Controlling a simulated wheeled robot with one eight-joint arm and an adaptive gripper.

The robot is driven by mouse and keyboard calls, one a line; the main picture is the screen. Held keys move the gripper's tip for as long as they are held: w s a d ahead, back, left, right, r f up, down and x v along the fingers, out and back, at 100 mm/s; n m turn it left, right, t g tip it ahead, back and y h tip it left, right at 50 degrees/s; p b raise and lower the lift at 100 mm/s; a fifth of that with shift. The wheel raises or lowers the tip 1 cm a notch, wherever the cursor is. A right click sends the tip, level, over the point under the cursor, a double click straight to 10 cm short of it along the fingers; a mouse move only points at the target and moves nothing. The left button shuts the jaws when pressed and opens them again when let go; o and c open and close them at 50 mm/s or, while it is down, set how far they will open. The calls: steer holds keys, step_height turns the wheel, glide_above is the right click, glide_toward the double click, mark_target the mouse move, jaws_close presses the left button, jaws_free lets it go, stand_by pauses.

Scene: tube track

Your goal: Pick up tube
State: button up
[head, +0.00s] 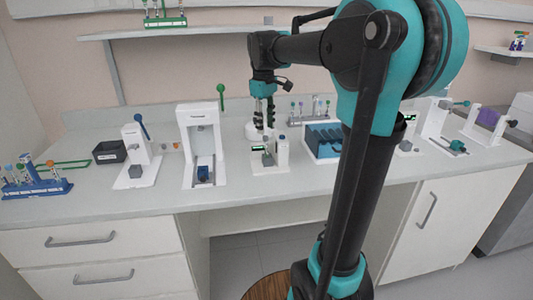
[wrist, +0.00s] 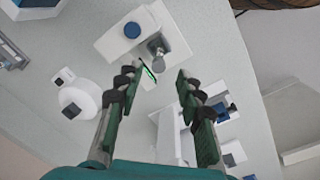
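In the head view, small tubes with coloured caps stand in a blue rack (head: 38,188) at the bench's left end and in a grey rack (head: 308,127) at the back, right of my gripper. More tubes stand in a green rack (head: 165,21) on the upper shelf. A blue-topped piece, perhaps a capped tube (head: 282,139), stands on a small white device (head: 280,162); its round blue top (wrist: 132,30) also shows in the wrist view. My gripper (head: 265,118) points down above the bench behind this device. Its fingers (wrist: 155,82) are apart with nothing between them.
A white frame with a green-knobbed lever (head: 201,130) stands left of my gripper. A white rounded device (wrist: 80,102) is close by. A blue box (head: 322,143) stands to the right. The bench's front strip (head: 230,198) is clear.

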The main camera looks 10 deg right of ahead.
mark_target(266, 137)
step_height(266, 137, down, 5)
steer(key=shift+w+d+f, duration=0.1)
steer(key=shift+w, duration=0.05)
steer(key=shift+w+f, duration=0.15)
steer(key=shift+f, duration=1.15)
steer(key=shift+w+f, duration=0.15)
steer(key=shift+f, duration=1.1)
jaws_close()
